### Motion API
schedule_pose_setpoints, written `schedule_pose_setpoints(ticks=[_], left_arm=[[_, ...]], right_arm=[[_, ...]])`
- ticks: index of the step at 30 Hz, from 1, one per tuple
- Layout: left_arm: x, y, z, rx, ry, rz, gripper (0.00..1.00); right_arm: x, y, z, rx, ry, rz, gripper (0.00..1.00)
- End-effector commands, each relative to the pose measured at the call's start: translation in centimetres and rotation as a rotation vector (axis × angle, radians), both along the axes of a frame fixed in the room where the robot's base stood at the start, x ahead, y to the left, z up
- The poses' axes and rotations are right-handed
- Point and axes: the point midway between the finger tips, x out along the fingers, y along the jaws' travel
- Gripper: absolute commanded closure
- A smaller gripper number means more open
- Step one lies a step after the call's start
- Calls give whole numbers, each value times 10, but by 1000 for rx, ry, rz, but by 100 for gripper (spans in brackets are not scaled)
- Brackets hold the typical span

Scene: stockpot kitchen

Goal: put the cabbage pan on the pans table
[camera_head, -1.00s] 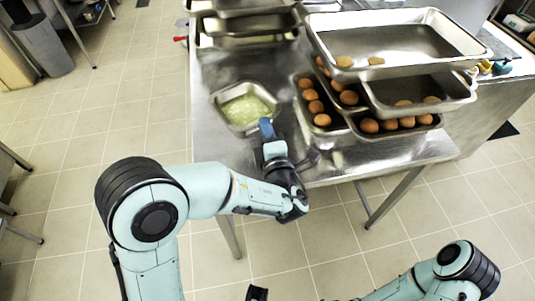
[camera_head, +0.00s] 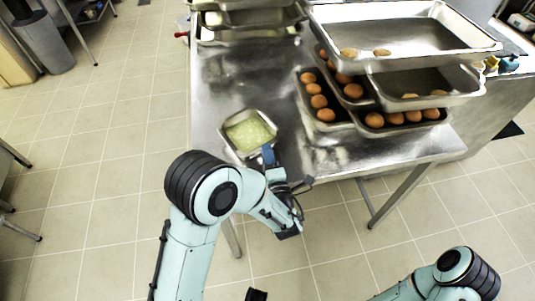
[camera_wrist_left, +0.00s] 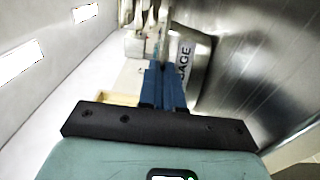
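The cabbage pan (camera_head: 249,134) is a small steel pan with pale green contents. It shows at the near left of the steel table, close to the front edge. In the left wrist view its side (camera_wrist_left: 198,70) carries a label ending in "BAGE". My left gripper (camera_head: 268,155) is at the pan's near right rim, with its blue fingers (camera_wrist_left: 163,85) close together against the pan's wall. It looks shut on the rim. I cannot tell whether the pan touches the tabletop. My right arm shows at the lower right, its gripper outside the picture.
More pans (camera_head: 250,20) stand at the back left. Bare steel (camera_head: 240,80) lies between. Tiled floor is open to the left.

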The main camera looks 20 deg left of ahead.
Motion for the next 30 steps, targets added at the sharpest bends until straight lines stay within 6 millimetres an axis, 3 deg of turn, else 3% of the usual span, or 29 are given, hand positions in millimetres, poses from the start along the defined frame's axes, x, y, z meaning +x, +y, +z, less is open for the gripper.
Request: schedule_pose_setpoints(ticks=[6, 9, 20, 23, 30], left_arm=[[0, 0, 2, 2, -6, 1, 100], [0, 0, 0, -1, 0, 0, 70], [-3, -2, 1, -2, 1, -1, 70], [-12, -10, 0, -1, 2, -4, 70], [-55, -38, -2, 0, 2, -8, 70]], right_arm=[[0, 0, 0, 0, 0, 0, 57], [0, 0, 1, 0, 0, 0, 57], [0, 0, 0, 0, 0, 0, 57], [0, 0, -1, 0, 0, 0, 57], [-1, 0, -5, -1, 2, 0, 57]])
